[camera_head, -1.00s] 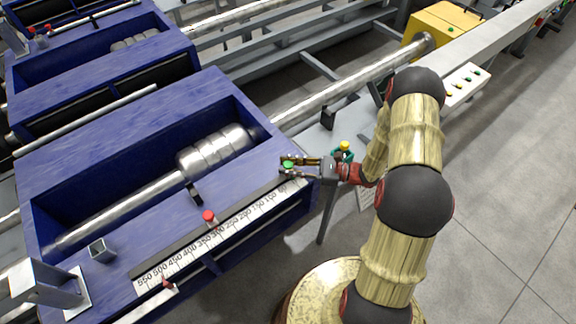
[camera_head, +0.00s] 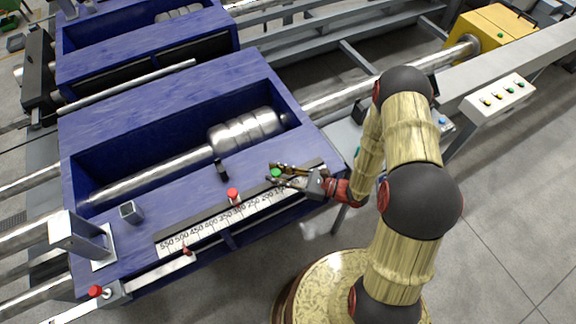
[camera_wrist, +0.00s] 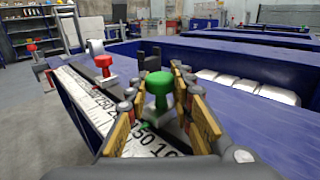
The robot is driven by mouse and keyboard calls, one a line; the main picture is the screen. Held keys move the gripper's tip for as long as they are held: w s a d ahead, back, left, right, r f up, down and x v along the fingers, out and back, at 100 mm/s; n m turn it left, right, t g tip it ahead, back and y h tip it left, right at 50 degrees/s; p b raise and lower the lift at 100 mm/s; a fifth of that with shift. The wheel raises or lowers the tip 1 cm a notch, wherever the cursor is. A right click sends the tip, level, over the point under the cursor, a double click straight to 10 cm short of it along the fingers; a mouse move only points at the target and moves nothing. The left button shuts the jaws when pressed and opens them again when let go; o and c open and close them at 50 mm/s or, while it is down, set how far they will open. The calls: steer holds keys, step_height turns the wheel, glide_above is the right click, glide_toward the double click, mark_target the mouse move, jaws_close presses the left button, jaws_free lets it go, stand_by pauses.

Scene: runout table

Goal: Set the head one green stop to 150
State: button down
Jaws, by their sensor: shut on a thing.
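The green stop (camera_head: 276,173), a round green knob on a post, stands upright on the rail of the blue head nearest me. My gripper (camera_head: 273,176) is shut on it, one finger on each side. In the wrist view the green stop (camera_wrist: 158,88) stands between the fingers of my gripper (camera_wrist: 158,95). The number scale (camera_wrist: 95,97) runs beneath, with 150 printed just below the stop and 200 and 250 farther off. A small green mark shows close to the 150; its exact alignment I cannot tell. The fingers hide part of the scale.
A red stop (camera_head: 233,195) stands on the same rail, left of the green one, and shows in the wrist view (camera_wrist: 103,62). A black upright piece (camera_head: 221,169) stands behind it. The head's recess holds a silver ribbed roller (camera_head: 246,130). A button panel (camera_head: 503,92) is at right.

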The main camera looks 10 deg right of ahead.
steer(key=shift+s+a, duration=0.1)
steer(key=shift+a, duration=0.2)
steer(key=c, duration=1.5)
jaws_free()
steer(key=shift+a, duration=0.1)
steer(key=v, duration=1.2)
